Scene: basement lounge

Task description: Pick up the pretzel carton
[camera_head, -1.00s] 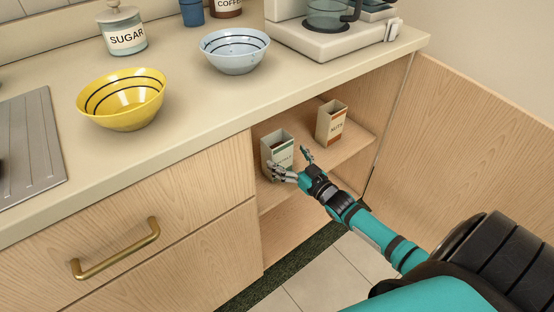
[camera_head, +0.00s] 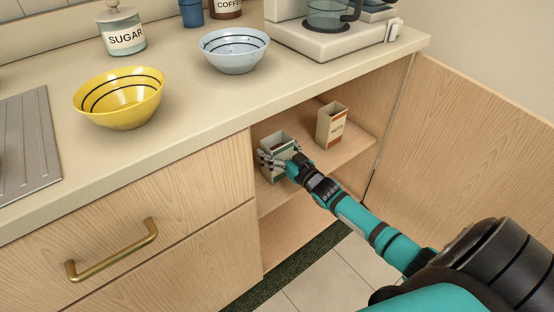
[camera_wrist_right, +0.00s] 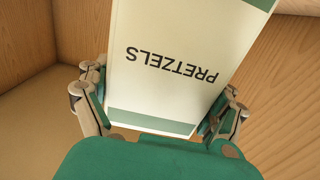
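The pretzel carton (camera_head: 277,145) is an open-topped cream and green box in the low cabinet, on the left of its shelf. My right gripper (camera_head: 282,158) is at the carton's front, with fingers on either side of it. In the right wrist view, the carton (camera_wrist_right: 170,75) fills the space between the fingers, its word PRETZELS upside down and slanted. The fingers of the gripper (camera_wrist_right: 163,88) appear to touch both sides of the carton. The carton's base is partly hidden, so I cannot tell if it touches the shelf. My left gripper is out of view.
A nuts carton (camera_head: 331,125) stands just right on the same shelf (camera_head: 345,150). The counter edge (camera_head: 200,137) overhangs the opening, and a side panel (camera_head: 392,105) closes it on the right. A yellow bowl (camera_head: 120,98) and a blue bowl (camera_head: 234,50) stand above.

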